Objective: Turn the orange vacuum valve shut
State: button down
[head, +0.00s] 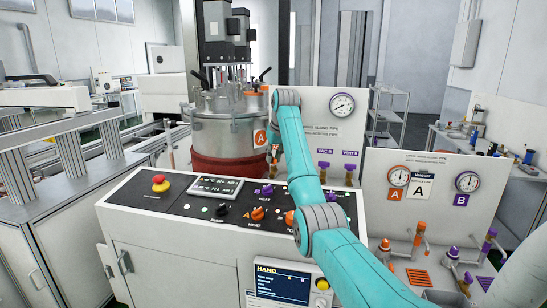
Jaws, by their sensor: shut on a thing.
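My teal arm reaches up from the lower right across the control console to a grey joint near the lidded metal vessel. My gripper cannot be made out; the arm hides the space behind it. A small orange and brass fitting (275,155) shows at the left edge of my arm, in front of the white valve panel (310,104). It may be the orange vacuum valve, but its label and handle position are hidden. To the right of my arm, purple valves labelled VAC B (323,167) and VENT B (350,168) stand on the same panel.
The vessel (222,130) with an orange A tag stands behind the console (130,205). The console carries a red stop button (159,182) and orange and purple knobs. A gauge panel (440,185) marked A and B stands at right, with more valves below. A conveyor runs at left.

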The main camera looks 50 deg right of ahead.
jog(key=n+y, duration=0.1)
jog(key=n, duration=0.3)
jog(key=shift+d+n+y, duration=0.1)
jog(key=shift+n+y, duration=0.2)
jog(key=shift+y, duration=0.1)
jog(key=n+y, duration=0.1)
jog(key=n, duration=0.3)
jog(key=shift+y, duration=0.3)
jog(key=shift+n, duration=0.3)
jog(key=c, duration=1)
grip_release()
jog(key=v, duration=1.2)
jog(key=shift+s+d+f, duration=0.1)
jog(key=shift+s+d, duration=0.05)
jog(key=shift+s, duration=0.05)
